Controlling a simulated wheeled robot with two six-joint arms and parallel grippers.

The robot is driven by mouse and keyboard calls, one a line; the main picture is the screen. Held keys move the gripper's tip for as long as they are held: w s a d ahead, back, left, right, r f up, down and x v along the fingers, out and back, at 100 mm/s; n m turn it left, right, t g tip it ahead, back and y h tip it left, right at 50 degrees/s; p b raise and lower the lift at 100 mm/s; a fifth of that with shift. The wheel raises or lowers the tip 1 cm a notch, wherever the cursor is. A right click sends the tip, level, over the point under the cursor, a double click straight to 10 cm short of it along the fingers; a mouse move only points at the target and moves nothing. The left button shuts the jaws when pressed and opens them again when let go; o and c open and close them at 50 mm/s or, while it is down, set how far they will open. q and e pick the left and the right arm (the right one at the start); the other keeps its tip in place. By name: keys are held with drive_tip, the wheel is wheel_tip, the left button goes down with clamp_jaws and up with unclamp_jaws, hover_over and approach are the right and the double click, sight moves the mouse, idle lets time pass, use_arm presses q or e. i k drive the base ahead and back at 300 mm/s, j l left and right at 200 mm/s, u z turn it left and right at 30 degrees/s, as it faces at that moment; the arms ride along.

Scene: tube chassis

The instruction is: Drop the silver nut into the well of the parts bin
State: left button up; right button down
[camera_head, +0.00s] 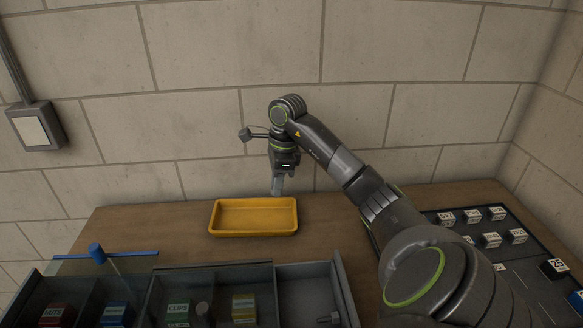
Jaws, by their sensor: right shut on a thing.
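My right gripper (277,192) points down just behind and above the back edge of a yellow parts bin (253,231). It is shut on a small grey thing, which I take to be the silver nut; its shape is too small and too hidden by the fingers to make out. The yellow bin is a shallow open tray on the wooden bench, and its well looks empty. My left gripper is not in view.
A black board (468,229) with labelled blocks lies on the right. The bench (150,225) left of the bin is clear.

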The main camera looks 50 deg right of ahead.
sight(313, 305)
drive_tip(key=i+j, duration=0.15)
drive_tip(key=j, duration=0.25)
drive_tip(key=i+j, duration=0.1)
drive_tip(key=j, duration=0.3)
drive_tip(key=i+j, duration=0.15)
drive_tip(key=j, duration=0.3)
drive_tip(key=i+j+z, duration=0.1)
drive_tip(key=z, duration=1.4)
drive_tip(key=k+j, duration=0.05)
